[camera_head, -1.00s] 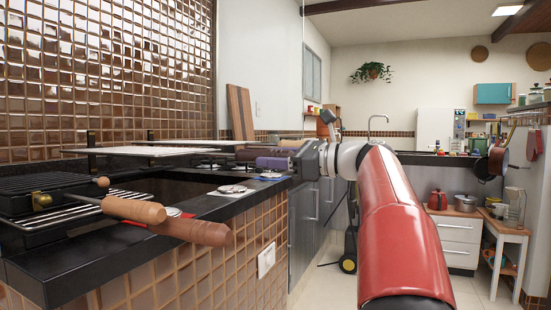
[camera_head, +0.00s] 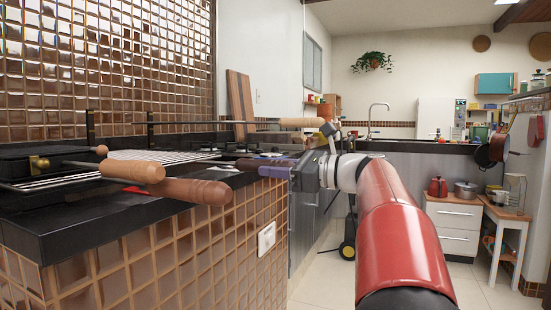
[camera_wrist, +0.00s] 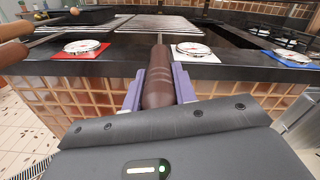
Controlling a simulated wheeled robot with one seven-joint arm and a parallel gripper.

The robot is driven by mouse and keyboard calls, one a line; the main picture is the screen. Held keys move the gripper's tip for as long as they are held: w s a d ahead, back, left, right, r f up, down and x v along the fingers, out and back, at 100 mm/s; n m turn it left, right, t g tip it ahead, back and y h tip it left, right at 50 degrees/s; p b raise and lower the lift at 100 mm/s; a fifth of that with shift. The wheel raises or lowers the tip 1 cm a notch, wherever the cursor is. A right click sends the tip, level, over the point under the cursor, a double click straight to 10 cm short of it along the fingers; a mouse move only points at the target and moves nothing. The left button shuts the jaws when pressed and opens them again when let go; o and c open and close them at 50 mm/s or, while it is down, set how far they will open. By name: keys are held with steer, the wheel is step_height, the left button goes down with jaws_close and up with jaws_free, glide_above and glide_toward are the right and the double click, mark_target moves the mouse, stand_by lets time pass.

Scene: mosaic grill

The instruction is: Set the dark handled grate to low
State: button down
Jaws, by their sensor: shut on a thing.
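My gripper (camera_head: 277,170) is shut on the dark brown handle (camera_wrist: 158,82). In the wrist view the handle lies lengthwise between my purple fingers. In the head view the handle (camera_head: 255,164) points left from my fingers toward the grill. The grate (camera_wrist: 150,27) it appears to belong to lies ahead in the wrist view, flat over the grill opening. In the head view a low grate (camera_head: 170,156) shows close to counter level; its join to the handle is hard to see.
A light-handled grate rod (camera_head: 300,122) stands higher, behind my gripper. Light and brown handles (camera_head: 195,190) stick out over the counter at left. Round white markers lie on red (camera_wrist: 82,47), white (camera_wrist: 192,49) and blue (camera_wrist: 292,58) cards along the black counter edge.

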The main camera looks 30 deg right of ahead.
steer(key=shift+f, duration=0.4)
steer(key=c, duration=1.3)
jaws_free()
steer(key=shift+w+d, duration=0.1)
steer(key=shift+d, duration=0.05)
steer(key=shift+o, duration=1)
steer(key=shift+r, duration=0.1)
steer(key=v, duration=0.8)
steer(key=shift+p, duration=0.45)
